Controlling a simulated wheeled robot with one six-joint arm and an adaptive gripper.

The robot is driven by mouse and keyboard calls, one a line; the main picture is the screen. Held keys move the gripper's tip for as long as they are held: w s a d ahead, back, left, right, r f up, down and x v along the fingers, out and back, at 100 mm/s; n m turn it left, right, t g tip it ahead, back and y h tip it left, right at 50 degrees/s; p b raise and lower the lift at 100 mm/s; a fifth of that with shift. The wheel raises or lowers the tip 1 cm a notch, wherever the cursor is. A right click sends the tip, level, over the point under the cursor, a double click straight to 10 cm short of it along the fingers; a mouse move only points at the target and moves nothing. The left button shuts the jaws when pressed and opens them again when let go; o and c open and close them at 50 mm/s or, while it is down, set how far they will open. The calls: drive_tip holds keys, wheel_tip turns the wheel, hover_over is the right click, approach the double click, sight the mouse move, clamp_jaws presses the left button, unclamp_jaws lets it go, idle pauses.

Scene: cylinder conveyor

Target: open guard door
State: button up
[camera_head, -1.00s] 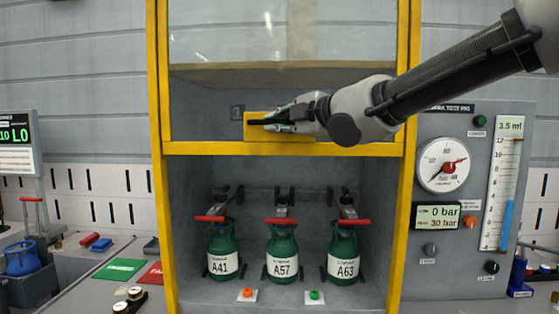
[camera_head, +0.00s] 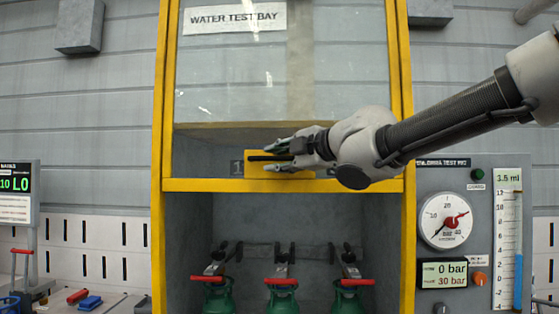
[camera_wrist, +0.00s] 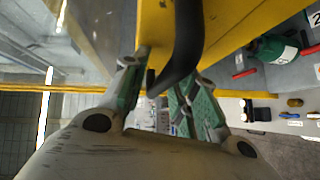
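The guard door is a clear panel in a yellow frame (camera_head: 220,185) on the front of the test bay. It is partly raised, with the bay open below its lower bar. A yellow plate with a dark handle (camera_head: 260,158) sits on that lower bar. My gripper (camera_head: 294,154) is at the handle, reaching in from the right. In the wrist view the dark handle (camera_wrist: 186,45) runs between the green-padded fingers of my gripper (camera_wrist: 160,95), which appear closed on it. The fingers partly hide the handle's contact area.
Several green cylinders with red handles (camera_head: 282,282) stand in the bay below the door, cut off by the picture's lower edge. A panel with a gauge (camera_head: 444,220) and a display (camera_head: 442,273) is at right. A scale display (camera_head: 18,190) is at left.

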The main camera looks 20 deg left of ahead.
drive_tip(key=v, duration=1.2)
drive_tip(key=shift+w, duration=0.1)
